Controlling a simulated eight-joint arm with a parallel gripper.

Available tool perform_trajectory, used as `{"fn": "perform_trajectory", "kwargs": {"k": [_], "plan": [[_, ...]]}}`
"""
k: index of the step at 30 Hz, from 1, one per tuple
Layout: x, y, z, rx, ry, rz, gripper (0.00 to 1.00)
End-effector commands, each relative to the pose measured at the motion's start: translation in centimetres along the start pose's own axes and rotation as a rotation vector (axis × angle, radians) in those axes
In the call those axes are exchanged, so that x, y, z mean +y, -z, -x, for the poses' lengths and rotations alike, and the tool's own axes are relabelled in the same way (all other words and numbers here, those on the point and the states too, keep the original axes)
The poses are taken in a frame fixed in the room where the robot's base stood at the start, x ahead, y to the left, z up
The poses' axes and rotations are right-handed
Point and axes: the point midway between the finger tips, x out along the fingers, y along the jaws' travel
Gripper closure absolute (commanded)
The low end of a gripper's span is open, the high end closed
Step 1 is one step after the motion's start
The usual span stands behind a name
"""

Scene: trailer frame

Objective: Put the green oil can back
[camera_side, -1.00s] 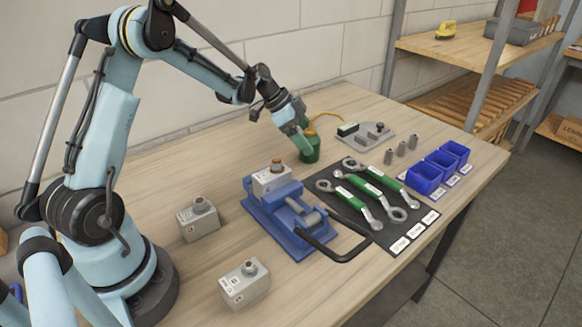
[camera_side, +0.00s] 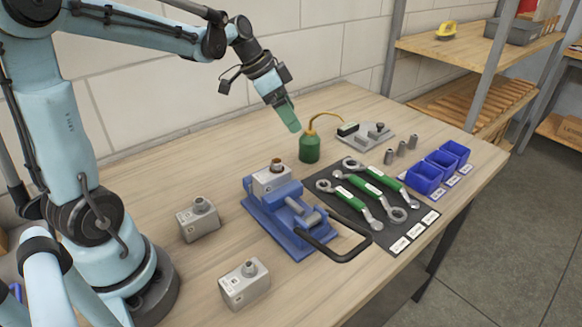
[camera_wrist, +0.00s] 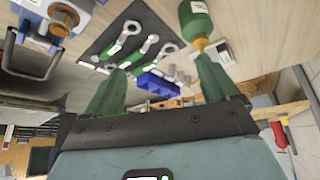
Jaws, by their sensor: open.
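The green oil can (camera_side: 309,149) stands upright on the wooden table, beyond the blue vise. Its thin brass spout curves up and to the right. My gripper (camera_side: 295,128) is open and empty, above and a little to the left of the can, apart from it. In the wrist view the can (camera_wrist: 196,20) shows at the top right, beyond the two separated green fingers of my gripper (camera_wrist: 160,85). Part of the can is cut off by that view's top edge.
A blue vise (camera_side: 290,220) holds a grey block (camera_side: 270,182). Two more grey blocks lie nearer. A dark mat (camera_side: 400,235) carries green-handled wrenches. Blue bins (camera_side: 424,178), small metal sockets and a grey plate (camera_side: 366,136) are to the right. Table left of the can is clear.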

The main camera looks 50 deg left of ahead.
Motion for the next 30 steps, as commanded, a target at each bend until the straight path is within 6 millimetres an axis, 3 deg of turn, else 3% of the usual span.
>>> {"fn": "perform_trajectory", "kwargs": {"k": [1, 6, 15, 21, 30], "plan": [[1.8, -0.1, 0.4, -0.01, 0.021, 0.029, 0.12], [6.2, -1.2, 1.5, -0.022, 0.113, 0.152, 0.12], [12.1, -4.6, 2.0, 0.049, 0.252, 0.337, 0.12], [13.7, -6.1, 1.7, 0.104, 0.292, 0.408, 0.12], [14.0, -6.3, 1.7, 0.119, 0.3, 0.428, 0.12]]}}
